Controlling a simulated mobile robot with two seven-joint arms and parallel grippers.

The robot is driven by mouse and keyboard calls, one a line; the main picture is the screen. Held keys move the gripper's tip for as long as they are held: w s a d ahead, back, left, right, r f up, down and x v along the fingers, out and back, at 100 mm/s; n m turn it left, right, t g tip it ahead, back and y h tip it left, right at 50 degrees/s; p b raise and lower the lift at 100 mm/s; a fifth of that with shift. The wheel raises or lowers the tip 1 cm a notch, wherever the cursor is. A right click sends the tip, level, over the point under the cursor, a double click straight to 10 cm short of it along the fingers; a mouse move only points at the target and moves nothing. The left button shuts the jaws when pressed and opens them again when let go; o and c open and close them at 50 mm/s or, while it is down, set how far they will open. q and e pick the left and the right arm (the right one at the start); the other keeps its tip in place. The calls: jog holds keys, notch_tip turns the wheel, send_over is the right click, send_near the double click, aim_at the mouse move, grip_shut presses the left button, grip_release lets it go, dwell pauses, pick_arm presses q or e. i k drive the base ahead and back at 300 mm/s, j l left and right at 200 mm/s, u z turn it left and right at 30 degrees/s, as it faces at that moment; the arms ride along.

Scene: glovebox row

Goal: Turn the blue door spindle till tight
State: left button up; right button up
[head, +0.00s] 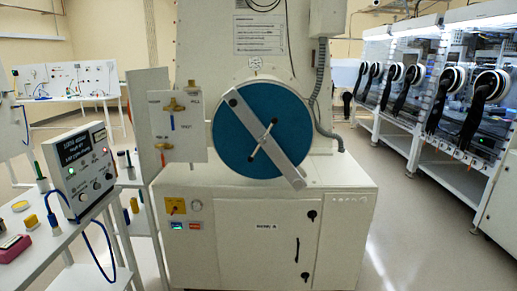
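The round blue door (236,148) is on the front of a large white cabinet, in the middle of the head view. A grey bar (284,168) crosses it diagonally, from upper left to lower right. The spindle (263,141) sits at the middle of the bar, with a thin cross handle slanting from lower left to upper right. The door looks closed; how tight the spindle is cannot be told. Neither of my grippers shows, and nothing touches the spindle.
A valve panel (176,137) with brass fittings stands just left of the door. A tester box (80,165) with cables sits on a white bench at the left. Gloveboxes (440,85) line the right. The floor (400,240) at the right is clear.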

aim_at(274, 121)
jog(key=i+l, duration=0.6)
jog(key=i+l+u, duration=0.1)
jog(key=i+l, duration=0.45)
jog(key=l, duration=0.2)
jog(key=i+l, duration=0.55)
jog(key=l, duration=0.15)
